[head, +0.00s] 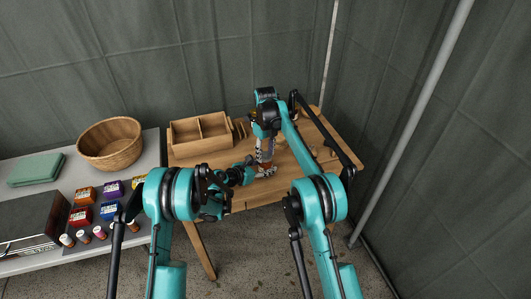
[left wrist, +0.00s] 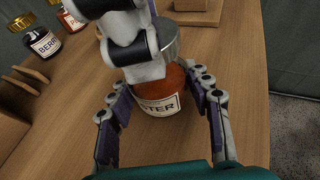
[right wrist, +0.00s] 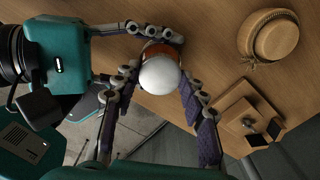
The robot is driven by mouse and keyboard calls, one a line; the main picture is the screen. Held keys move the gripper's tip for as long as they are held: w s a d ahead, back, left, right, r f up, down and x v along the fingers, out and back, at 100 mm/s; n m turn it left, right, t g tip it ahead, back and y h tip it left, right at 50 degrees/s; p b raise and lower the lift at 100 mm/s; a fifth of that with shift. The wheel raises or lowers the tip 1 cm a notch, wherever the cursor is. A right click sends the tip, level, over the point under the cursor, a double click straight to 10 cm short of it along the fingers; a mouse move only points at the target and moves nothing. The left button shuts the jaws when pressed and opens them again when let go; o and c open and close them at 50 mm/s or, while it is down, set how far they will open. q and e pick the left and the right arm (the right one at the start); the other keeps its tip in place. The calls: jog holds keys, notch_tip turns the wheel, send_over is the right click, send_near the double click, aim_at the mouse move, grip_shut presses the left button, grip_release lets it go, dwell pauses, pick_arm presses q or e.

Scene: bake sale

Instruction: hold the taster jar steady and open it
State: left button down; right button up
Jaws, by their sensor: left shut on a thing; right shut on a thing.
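The taster jar (left wrist: 160,105), glass with orange-red contents and a partly hidden label, stands upright on the wooden table. My left gripper (left wrist: 160,86) is shut on its body, one finger on each side. The jar's pale round lid (right wrist: 160,75) shows from above in the right wrist view, with some of the orange-red jar behind it. My right gripper (right wrist: 158,82) is shut on the lid from above. Its fingers hide part of the lid and jar in the left wrist view. I cannot tell whether the lid has turned.
A divided wooden box (head: 186,133) stands left of the jar on the table. Other labelled jars (left wrist: 42,42) stand nearby. A round straw-coloured item (right wrist: 275,38) and a small wooden block (right wrist: 238,112) lie close by. A wicker basket (head: 110,145) is on the grey side table.

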jog(key=n, duration=0.3)
jog(key=shift+n, duration=0.3)
jog(key=n, duration=2.6)
jog(key=shift+r, duration=0.1)
jog(key=n, duration=1.6)
jog(key=shift+n, duration=0.4)
jog(key=n, duration=0.6)
jog(key=shift+n, duration=0.3)
